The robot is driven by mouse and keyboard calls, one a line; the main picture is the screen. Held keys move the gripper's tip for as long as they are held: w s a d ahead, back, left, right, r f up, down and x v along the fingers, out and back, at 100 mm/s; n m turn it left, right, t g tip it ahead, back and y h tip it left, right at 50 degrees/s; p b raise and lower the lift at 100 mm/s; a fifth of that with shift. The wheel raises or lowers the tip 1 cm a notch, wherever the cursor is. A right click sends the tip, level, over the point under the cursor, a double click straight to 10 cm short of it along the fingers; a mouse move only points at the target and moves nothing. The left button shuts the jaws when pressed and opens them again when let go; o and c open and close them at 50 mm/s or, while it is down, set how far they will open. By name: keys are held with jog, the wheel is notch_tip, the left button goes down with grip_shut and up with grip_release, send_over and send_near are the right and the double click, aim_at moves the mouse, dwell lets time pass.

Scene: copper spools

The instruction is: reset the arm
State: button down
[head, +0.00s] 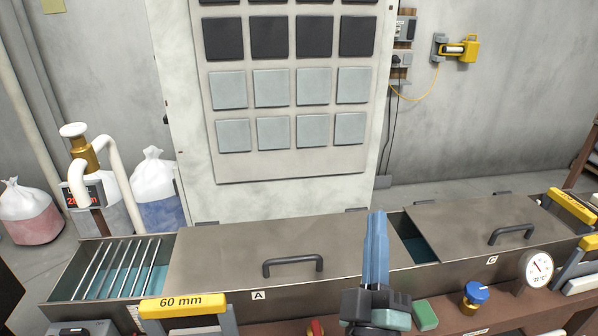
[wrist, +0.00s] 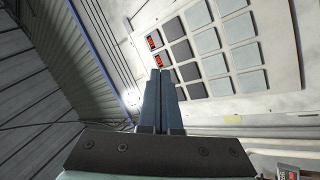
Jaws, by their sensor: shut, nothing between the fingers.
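My gripper (head: 376,218) points upward in front of the tank in the head view. Its two long blue-grey fingers are together with nothing between them. In the wrist view my gripper (wrist: 160,72) is also shut and empty, with the tiled panel and the ceiling beyond it. The fingers touch nothing that I can see.
A long metal tank has lid A (head: 215,262) and lid C (head: 455,235), each with a handle. A yellow 60 mm block (head: 183,306) stands at the front. A blue knob (head: 476,293) and a round gauge (head: 538,267) are at right. A tall tiled cabinet (head: 290,170) stands behind.

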jog(key=s+a+r+m+t+h, duration=0.15)
jog(key=r+m, duration=0.25)
jog(key=r, duration=0.6)
jog(key=s+a+r+m+t, duration=0.15)
jog(key=r+m, duration=0.25)
jog(key=r, duration=0.7)
jog(key=s+a+r+t+y, duration=0.1)
jog(key=s+a+r+y, duration=0.4)
jog(key=r, duration=0.6)
jog(key=s+a, duration=0.2)
jog(key=s, duration=0.1)
jog(key=shift+a, duration=0.3)
jog(key=shift+f+y, duration=0.1)
jog(key=shift+y, duration=0.15)
